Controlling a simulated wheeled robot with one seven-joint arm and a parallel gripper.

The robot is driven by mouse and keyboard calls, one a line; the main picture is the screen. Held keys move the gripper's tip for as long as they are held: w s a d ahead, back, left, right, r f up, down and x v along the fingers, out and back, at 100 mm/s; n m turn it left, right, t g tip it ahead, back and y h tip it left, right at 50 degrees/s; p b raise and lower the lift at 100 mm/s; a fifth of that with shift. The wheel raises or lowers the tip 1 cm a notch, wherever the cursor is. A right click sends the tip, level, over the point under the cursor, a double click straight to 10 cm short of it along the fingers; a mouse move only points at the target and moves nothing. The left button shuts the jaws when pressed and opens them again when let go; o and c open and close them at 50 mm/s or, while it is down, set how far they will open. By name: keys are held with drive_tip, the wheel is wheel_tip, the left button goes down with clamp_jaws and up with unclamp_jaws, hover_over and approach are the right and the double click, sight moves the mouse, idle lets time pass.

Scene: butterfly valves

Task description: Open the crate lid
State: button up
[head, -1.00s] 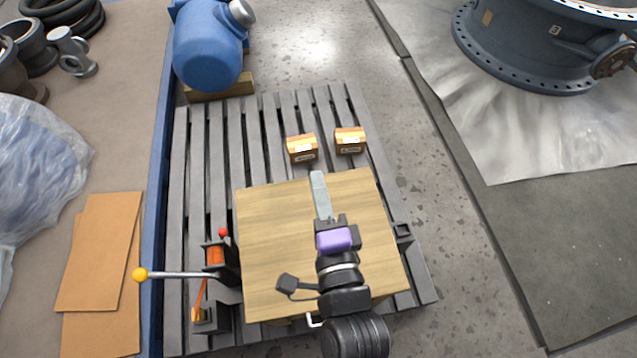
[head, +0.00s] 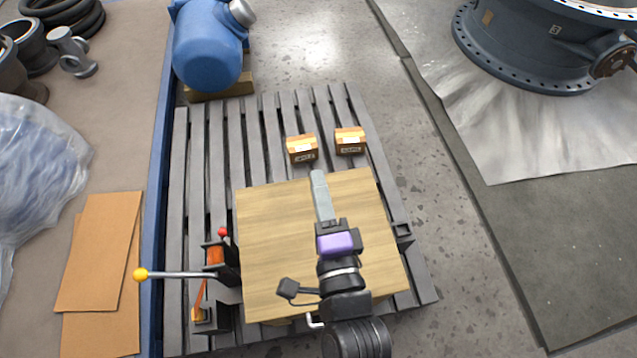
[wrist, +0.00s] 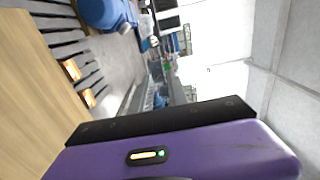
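The crate's pale wooden lid (head: 285,235) lies flat and closed in the middle of the head view, above the pallet. A small white handle (head: 315,320) shows at its near edge, partly hidden by my arm. My gripper (head: 319,185) is over the lid, its grey finger pointing at the lid's far edge. Only one grey finger shape shows, so I cannot tell whether it is open or touching the lid. In the wrist view the lid (wrist: 28,100) fills the left side, beside my purple gripper body; the fingertips do not show.
A clamp with a yellow-knobbed lever (head: 180,275) stands left of the lid.

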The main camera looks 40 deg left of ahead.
drive_tip(key=v, duration=0.7)
drive_tip(key=shift+b, duration=0.3)
